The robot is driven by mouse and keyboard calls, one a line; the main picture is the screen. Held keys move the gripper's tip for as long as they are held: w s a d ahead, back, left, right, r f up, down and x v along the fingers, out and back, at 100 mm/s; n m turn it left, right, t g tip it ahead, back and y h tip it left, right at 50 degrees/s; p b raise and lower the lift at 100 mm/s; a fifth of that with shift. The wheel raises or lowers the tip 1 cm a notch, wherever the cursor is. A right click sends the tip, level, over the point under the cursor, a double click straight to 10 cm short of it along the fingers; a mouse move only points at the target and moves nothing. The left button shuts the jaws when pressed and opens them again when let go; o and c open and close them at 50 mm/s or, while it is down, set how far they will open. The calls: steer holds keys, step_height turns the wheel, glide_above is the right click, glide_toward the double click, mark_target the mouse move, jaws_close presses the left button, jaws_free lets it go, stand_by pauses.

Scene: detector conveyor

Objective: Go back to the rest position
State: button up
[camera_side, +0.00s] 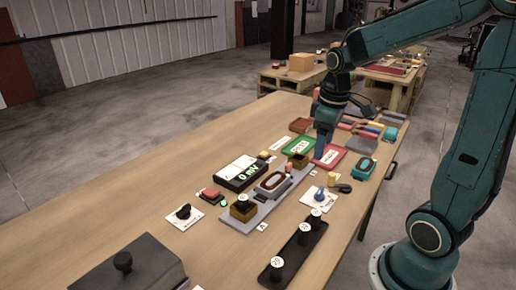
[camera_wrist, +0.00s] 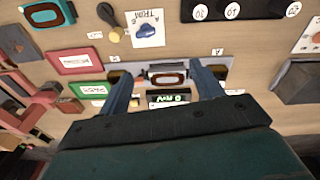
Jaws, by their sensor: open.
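My gripper (camera_side: 322,150) hangs above the far part of the wooden table, near the red and green trays. In the wrist view my gripper (camera_wrist: 165,84) shows two blue fingers spread wide apart with nothing held between them. Below the fingers is a grey rail (camera_side: 262,214) with a detector unit (camera_side: 272,184) that has a dark oval window; the unit also shows in the wrist view (camera_wrist: 167,78). A block stands at each end of the rail. The exact height of the fingertips above the table cannot be told.
A meter (camera_side: 240,173) with a green display lies left of the rail. A red tray (camera_side: 330,157) and a green tray (camera_side: 297,146) are close to my gripper. A black tray (camera_side: 295,252) holds several weights. A dark lidded box (camera_side: 128,272) stands at the near edge. The table's left part is clear.

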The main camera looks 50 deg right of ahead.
steer(key=s+a+r+m+t, duration=0.1)
steer(key=s+a+r+t, duration=0.3)
steer(key=s+a, duration=0.6)
step_height(320, 180, up, 2)
steer(key=shift+a+r+m+t, duration=0.1)
steer(key=shift+a+m+t, duration=0.2)
steer(key=shift+a, duration=0.9)
